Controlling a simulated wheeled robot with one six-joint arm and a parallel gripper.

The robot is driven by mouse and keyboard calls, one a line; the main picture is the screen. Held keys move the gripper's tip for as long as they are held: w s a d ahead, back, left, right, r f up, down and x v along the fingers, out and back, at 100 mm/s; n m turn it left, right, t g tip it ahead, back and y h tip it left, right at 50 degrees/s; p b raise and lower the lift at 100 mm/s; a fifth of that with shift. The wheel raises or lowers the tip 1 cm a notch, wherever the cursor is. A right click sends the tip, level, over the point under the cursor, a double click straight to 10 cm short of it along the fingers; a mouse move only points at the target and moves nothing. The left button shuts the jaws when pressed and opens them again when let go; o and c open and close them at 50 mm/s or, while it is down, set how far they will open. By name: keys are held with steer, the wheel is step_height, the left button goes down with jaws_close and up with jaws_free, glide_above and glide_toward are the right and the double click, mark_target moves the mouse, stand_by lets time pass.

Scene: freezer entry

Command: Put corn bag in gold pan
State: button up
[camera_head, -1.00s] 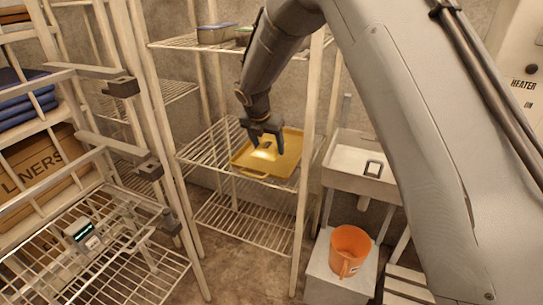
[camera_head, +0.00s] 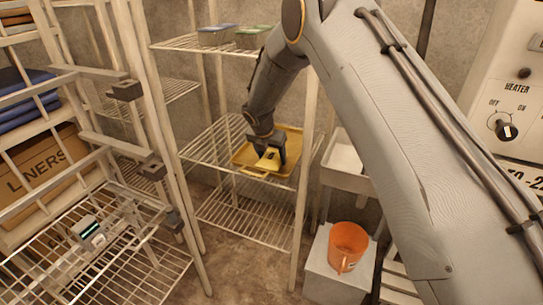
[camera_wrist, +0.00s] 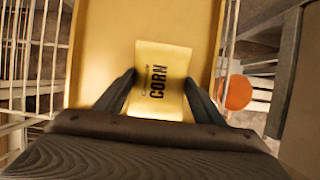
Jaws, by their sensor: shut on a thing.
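The gold pan (camera_head: 291,139) lies on the middle wire shelf of the rack in the head view. Its yellow floor (camera_wrist: 110,50) fills the middle of the wrist view. The corn bag (camera_wrist: 160,75), pale yellow and printed "CORN", is between my gripper's fingers. It also shows as a yellow patch below the fingers in the head view (camera_head: 266,163). My gripper (camera_head: 268,155) is shut on the bag, low over the pan. The bag is within the pan's outline; I cannot tell whether it touches the floor.
A white sink (camera_head: 345,160) and an orange bucket (camera_head: 347,245) stand at the right. A near rack at the left holds a liners box (camera_head: 45,165). A rack post (camera_head: 305,200) rises beside the pan.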

steer(key=shift+f, duration=0.15)
steer(key=o, duration=1.2)
steer(key=shift+s+a+r, duration=0.1)
steer(key=shift+s+r, duration=0.05)
steer(key=shift+r, duration=0.4)
steer(key=b+v, duration=0.2)
steer(key=v, duration=0.9)
steer(key=shift+r, duration=0.1)
